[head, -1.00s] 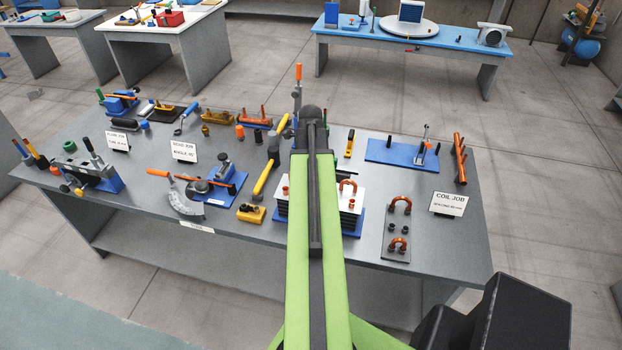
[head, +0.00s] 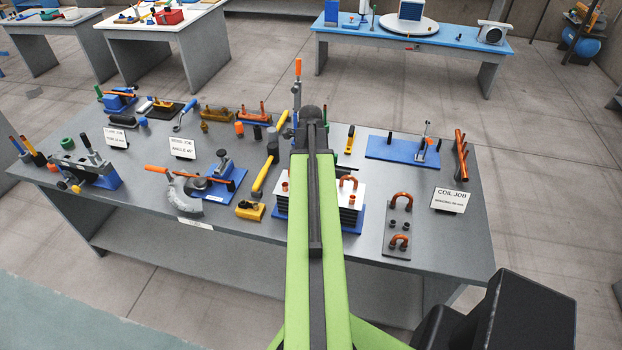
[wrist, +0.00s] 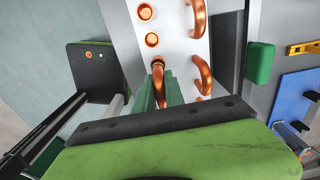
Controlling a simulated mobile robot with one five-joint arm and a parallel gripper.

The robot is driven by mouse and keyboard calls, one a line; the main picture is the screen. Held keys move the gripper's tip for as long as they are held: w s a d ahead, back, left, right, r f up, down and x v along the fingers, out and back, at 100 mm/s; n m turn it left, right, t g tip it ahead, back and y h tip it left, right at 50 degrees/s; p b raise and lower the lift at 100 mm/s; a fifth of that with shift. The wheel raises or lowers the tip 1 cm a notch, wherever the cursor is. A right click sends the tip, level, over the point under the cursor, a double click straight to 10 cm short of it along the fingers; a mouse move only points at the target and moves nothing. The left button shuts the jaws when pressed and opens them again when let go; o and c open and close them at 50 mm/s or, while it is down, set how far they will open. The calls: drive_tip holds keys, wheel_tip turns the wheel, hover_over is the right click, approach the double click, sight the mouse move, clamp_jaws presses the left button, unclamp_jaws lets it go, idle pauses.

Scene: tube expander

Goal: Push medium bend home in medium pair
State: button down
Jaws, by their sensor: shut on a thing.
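In the wrist view, my gripper (wrist: 160,93) has its green fingers closed around a copper bend (wrist: 158,72) at the white top plate (wrist: 174,45). The bend reaches down to the plate; how deeply its legs sit is hidden. Two open copper tube ends (wrist: 151,39) are in line beyond it. Curved copper pieces (wrist: 203,74) stand to its right on the same plate. In the head view, the finned block's white top (head: 328,191) shows a copper bend (head: 348,182) right of my arm. My arm hides the gripper there.
Right of the block, a dark plate (head: 399,224) carries two copper bends and dark stubs. A yellow-handled hammer (head: 264,175) and a yellow block (head: 250,210) lie to the left. A blue board (head: 395,151) lies behind. The grey table's right front corner is clear.

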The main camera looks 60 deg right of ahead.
drive_tip(key=shift+f+b, duration=0.65)
drive_tip(key=shift+f, duration=0.1)
drive_tip(key=c, duration=1.3)
unclamp_jaws()
drive_tip(key=shift+c, duration=0.2)
drive_tip(key=shift+r, duration=0.1)
wheel_tip(320, 180, up, 17)
drive_tip(key=p, duration=1.7)
drive_tip(key=shift+r, duration=0.15)
